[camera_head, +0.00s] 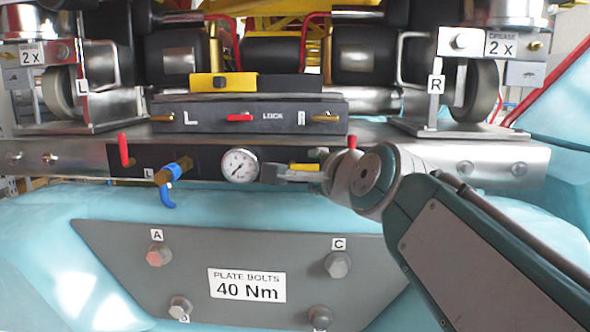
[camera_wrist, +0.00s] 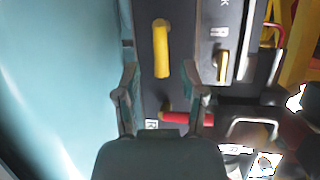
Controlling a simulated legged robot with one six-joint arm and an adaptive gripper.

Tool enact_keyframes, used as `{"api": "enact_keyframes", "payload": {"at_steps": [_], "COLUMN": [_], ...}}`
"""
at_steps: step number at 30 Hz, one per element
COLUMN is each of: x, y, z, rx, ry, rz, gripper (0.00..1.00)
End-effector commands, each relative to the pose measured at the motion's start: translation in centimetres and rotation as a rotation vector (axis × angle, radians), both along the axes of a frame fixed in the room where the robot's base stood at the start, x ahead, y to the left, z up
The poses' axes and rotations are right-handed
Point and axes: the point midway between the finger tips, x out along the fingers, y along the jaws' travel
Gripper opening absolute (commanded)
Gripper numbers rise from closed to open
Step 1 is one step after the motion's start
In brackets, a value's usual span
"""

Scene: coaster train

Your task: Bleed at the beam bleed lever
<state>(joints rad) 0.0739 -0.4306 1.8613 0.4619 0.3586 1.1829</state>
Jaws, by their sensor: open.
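A yellow lever (camera_head: 304,167) sits on the dark beam panel (camera_head: 212,160), right of the gauge; I see no label naming it as the bleed lever. In the wrist view the yellow lever (camera_wrist: 161,48) stands out just beyond the fingertips, roughly between their lines. My gripper (camera_head: 290,175) is in front of the beam and hides part of the panel. Its two fingers stand apart in the wrist view (camera_wrist: 162,72), with nothing between the tips. Whether a finger touches the lever cannot be told.
A red lever (camera_wrist: 188,118) marked R is close by the right finger. Another red lever (camera_head: 124,150), a blue-handled valve (camera_head: 168,182) and a pressure gauge (camera_head: 240,166) are along the beam. A lock block (camera_head: 250,117) is above; a bolted plate (camera_head: 180,265) is below.

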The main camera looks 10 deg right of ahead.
Motion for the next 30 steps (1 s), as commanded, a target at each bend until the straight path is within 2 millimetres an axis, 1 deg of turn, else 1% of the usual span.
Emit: {"api": "enact_keyframes", "payload": {"at_steps": [1, 4, 12, 13, 14, 15, 16, 17, 30], "x": [0.53, 1.13, 1.29, 1.29, 1.28, 1.28, 1.28, 1.28, 1.31], "y": [0.08, 0.13, 0.15, 0.14, 0.14, 0.14, 0.14, 0.14, 0.18], "z": [-0.11, -0.24, -0.25, -0.26, -0.25, -0.25, -0.25, -0.26, -0.24], "rx": [0.000, -0.001, -0.001, -0.001, -0.001, -0.001, -0.001, -0.001, -0.034], "ry": [0.001, 0.000, -0.001, -0.001, -0.001, -0.001, -0.001, 0.000, 0.013], "rz": [0.001, 0.000, 0.000, 0.000, 0.000, 0.000, 0.000, 0.000, 0.001], "gripper": [0.53, 0.53, 0.53, 0.49, 0.35, 0.17, 0.04, 0.00, 0.00]}}
